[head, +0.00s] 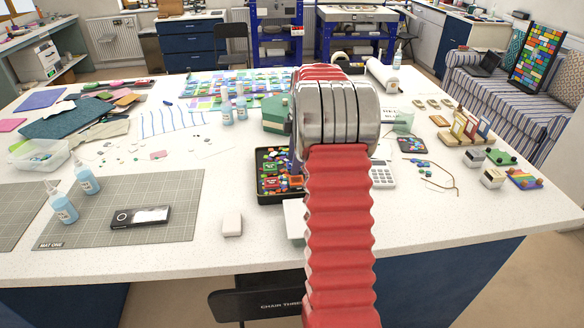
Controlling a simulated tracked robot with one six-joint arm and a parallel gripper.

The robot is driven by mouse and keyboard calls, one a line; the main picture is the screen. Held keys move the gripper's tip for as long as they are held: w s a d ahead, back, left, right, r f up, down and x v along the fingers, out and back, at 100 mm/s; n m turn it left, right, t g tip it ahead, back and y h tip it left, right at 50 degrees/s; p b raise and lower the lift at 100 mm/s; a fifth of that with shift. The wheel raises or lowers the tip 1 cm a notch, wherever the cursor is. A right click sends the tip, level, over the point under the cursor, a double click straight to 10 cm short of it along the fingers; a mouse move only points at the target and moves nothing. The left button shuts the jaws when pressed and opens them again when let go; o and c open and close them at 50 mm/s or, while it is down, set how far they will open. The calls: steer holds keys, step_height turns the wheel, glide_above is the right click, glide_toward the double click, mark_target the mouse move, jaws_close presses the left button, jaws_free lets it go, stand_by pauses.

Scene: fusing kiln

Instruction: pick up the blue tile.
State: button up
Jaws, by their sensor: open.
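My red ribbed arm with its metal joint rises through the middle of the head view and covers the centre of the table. My gripper is hidden behind it, so its jaws do not show. A black tray (283,200) of small coloured tiles lies just left of my arm, its right part covered. Its tiles are mixed, with green, red and blue among them. I cannot single out one blue tile there. Some small blue pieces (424,171) also lie loose on the table to the right of my arm.
The white table (180,262) is crowded. A calculator (382,174) stands right of my arm, a white block (232,224) left of it. A grey mat (120,205) holds a black device (140,217) and bottles (87,179). The front right of the table is clear.

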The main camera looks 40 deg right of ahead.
steer(key=shift+c, duration=0.2)
steer(key=c, duration=1.1)
steer(key=shift+r, duration=0.15)
step_height(320, 180, up, 10)
steer(key=shift+f, duration=0.1)
stand_by(0.6)
